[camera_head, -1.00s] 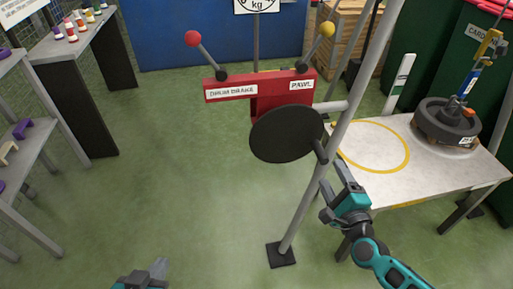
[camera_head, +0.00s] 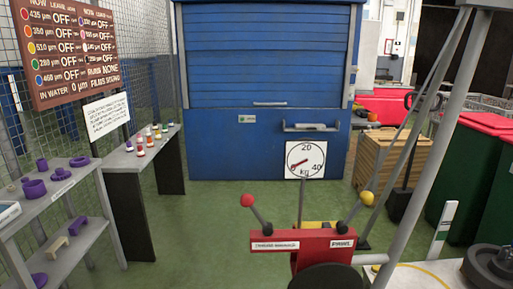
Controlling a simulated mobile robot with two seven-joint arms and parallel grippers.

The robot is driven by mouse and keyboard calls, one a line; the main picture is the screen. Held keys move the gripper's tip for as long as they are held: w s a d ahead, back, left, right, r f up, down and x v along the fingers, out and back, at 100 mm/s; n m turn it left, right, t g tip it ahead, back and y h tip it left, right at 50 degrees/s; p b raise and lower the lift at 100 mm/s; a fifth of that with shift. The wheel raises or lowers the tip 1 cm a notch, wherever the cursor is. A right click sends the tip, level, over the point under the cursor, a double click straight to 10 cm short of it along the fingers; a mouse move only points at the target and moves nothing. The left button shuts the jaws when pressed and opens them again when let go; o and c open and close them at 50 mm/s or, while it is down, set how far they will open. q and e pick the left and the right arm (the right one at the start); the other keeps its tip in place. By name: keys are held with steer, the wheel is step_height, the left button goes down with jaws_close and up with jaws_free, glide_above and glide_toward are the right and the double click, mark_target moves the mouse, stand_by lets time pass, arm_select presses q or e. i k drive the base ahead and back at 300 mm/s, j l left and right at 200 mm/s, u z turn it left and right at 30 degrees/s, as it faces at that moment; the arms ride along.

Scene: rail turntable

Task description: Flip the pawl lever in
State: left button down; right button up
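The pawl lever (camera_head: 357,214) has a yellow ball knob and leans up to the right from the right end of the red housing (camera_head: 303,258), above its PAWL label (camera_head: 342,244). The drum brake lever (camera_head: 256,212), with a red ball knob, leans up to the left from the other end. The black drum disc (camera_head: 325,278) shows in part below the housing, cut by the bottom edge. Neither of my grippers is in view now.
A grey frame leg (camera_head: 425,130) slants up at the right of the pawl lever. A dial scale (camera_head: 305,159) stands behind. Shelves (camera_head: 62,196) and a small table (camera_head: 128,158) line the left. The green floor between is open.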

mark_target(367, 197)
steer(key=l, duration=0.7)
steer(key=k+l, duration=0.15)
steer(key=l, duration=0.55)
